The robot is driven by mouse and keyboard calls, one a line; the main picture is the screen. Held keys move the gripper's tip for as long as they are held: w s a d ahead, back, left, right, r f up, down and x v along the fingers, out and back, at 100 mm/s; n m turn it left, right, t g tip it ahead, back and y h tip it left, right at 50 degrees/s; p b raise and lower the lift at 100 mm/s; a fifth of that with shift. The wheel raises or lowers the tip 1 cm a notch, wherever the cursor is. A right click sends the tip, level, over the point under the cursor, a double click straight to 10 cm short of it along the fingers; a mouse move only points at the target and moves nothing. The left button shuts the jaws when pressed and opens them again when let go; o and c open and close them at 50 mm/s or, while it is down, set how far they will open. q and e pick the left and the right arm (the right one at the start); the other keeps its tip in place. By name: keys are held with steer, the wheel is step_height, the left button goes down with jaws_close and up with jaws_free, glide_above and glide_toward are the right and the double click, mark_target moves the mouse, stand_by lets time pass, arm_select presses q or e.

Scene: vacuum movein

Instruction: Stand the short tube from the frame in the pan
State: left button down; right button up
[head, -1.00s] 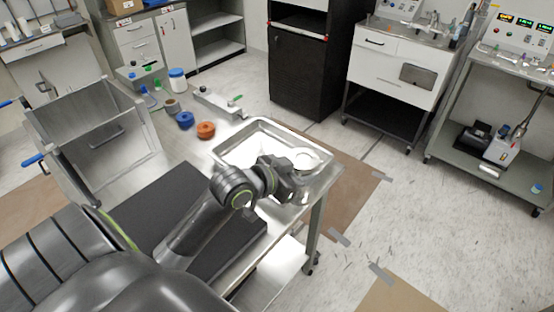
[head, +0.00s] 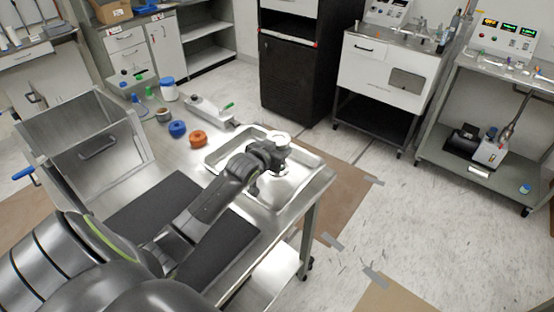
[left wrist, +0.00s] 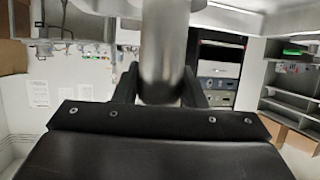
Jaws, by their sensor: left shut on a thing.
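The short tube is a smooth metal cylinder in the left wrist view (left wrist: 165,50), upright between my fingers. In the head view its pale round top (head: 281,137) shows just beyond my left gripper (head: 268,152). My left gripper is shut on the tube. It is over the shallow metal pan (head: 302,166) on the steel table. The tube's lower end is hidden behind the gripper, so I cannot tell whether it touches the pan floor. I cannot make out the frame for certain. My right gripper is out of view.
Left of the pan lie an orange ring (head: 198,138) and a blue ring (head: 177,129). A grey fixture with a green handle (head: 212,110) and a white jar with a blue lid (head: 168,90) stand behind. A large metal bin (head: 85,130) and dark mat (head: 160,200) flank my arm.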

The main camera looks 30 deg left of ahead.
arm_select(q)
step_height(320, 180, down, 3)
steer(key=shift+w+f, duration=0.1)
steer(key=shift+f, duration=0.25)
steer(key=shift+f, duration=0.1)
steer(key=c, duration=0.9)
jaws_free()
